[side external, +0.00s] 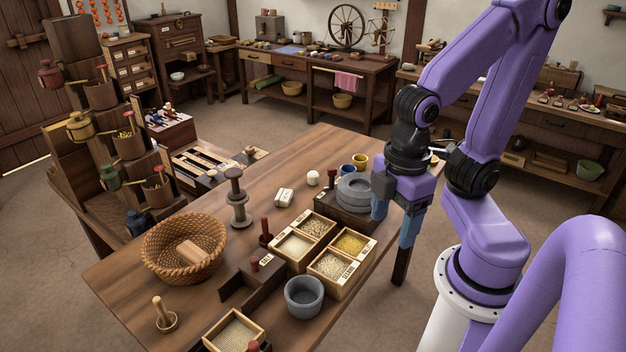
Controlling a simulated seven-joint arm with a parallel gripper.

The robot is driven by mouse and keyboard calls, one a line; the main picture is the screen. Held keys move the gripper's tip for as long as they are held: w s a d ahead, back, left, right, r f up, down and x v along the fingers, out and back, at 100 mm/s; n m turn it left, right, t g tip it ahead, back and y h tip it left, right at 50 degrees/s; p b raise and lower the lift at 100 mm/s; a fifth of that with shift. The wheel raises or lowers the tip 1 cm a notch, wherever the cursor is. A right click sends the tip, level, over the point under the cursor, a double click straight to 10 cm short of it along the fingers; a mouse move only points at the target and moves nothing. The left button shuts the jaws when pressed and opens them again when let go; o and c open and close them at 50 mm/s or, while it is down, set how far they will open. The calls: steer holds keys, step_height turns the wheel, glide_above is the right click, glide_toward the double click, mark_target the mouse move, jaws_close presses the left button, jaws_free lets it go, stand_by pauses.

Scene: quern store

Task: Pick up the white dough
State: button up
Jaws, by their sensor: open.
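A small white rounded lump (313,177), which looks like the white dough, sits on the wooden table (180,235) left of the grey quern stone (354,190). A pale block-like item (284,197) with darker lines lies to its lower left; I cannot tell what it is. My gripper (393,226) is open and empty, with blue fingers pointing down. In the picture it is right of the quern, near the table's right edge and apart from the white lump.
A divided tray of grains (324,253), a grey bowl (304,297) and a dark red-knobbed stamp (265,233) stand in front. A dark spindle (237,198) and a wicker basket (184,248) are further left. Blue and yellow cups (360,160) stand behind the quern.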

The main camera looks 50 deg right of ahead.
steer(key=w+a+r+m+t+y, duration=0.1)
steer(key=w+a+r+m+y, duration=0.2)
steer(key=w+a, duration=0.45)
steer(key=w+a+r+m+t+y, duration=0.2)
steer(key=w+a+r+y, duration=0.15)
steer(key=w+a, duration=0.35)
steer(key=w+d+r+m+t+h, duration=0.15)
steer(key=w+d+m+t, duration=0.25)
steer(key=w, duration=0.8)
steer(key=w+d+r+m+t+h, duration=0.15)
steer(key=w+d+m+t, duration=0.25)
steer(key=w, duration=0.8)
steer(key=m+g+h, duration=0.6)
steer(key=m+h, duration=0.7)
steer(key=h, duration=0.3)
glide_above(313, 173)
steer(key=s+a, duration=0.5)
steer(key=a, duration=0.9)
step_height(313, 173, down, 31)
steer(key=x, duration=1.1)
steer(key=shift+s+d+f, duration=0.2)
steer(key=shift+d+f, duration=0.15)
steer(key=shift+f, duration=0.1)
steer(key=x, duration=0.3)
steer(key=shift+d+r, duration=0.1)
steer(key=shift+d, duration=0.15)
steer(key=shift+x, duration=0.95)
